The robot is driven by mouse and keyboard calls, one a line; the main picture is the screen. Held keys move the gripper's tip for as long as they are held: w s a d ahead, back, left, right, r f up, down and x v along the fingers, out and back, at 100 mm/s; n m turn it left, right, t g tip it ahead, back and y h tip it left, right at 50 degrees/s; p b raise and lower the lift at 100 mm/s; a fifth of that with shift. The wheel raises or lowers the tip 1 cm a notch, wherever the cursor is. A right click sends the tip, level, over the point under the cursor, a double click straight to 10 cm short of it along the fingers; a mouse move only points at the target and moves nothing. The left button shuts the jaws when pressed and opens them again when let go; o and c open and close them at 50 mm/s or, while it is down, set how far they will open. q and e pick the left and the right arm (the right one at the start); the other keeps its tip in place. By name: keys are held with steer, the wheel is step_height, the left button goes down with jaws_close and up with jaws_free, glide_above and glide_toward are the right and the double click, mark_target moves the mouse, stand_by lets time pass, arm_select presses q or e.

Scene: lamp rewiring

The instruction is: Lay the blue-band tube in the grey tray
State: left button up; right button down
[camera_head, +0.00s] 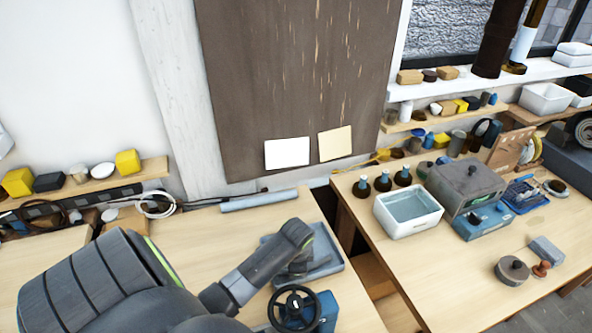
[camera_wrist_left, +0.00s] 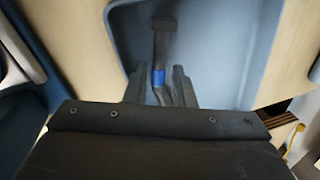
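The grey-blue tray (camera_head: 334,262) lies on the left table in the head view, partly covered by my left arm. In the left wrist view its inside (camera_wrist_left: 215,50) fills the upper middle. The dark tube with a blue band (camera_wrist_left: 159,77) lies there over the tray floor, its wider dark end pointing away. My left gripper (camera_wrist_left: 159,72) is low over the tray, its fingers on both sides of the tube, with a narrow gap showing on each side. The tube's near end is hidden by the gripper body. My right gripper is not in view.
A black handwheel on a blue device (camera_head: 297,308) stands just in front of the tray. A grey-blue bar (camera_head: 259,200) lies at the table's back edge. A gap separates this table from the right one, which holds a white water basin (camera_head: 408,213) and a grey box (camera_head: 466,185).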

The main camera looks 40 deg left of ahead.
arm_select(q)
step_height(320, 180, up, 10)
steer(key=s+d+b, duration=0.1)
steer(key=shift+s+d+r+b, duration=0.15)
steer(key=shift+s+d+b, duration=0.05)
steer(key=shift+d+b, duration=0.15)
stand_by(0.5)
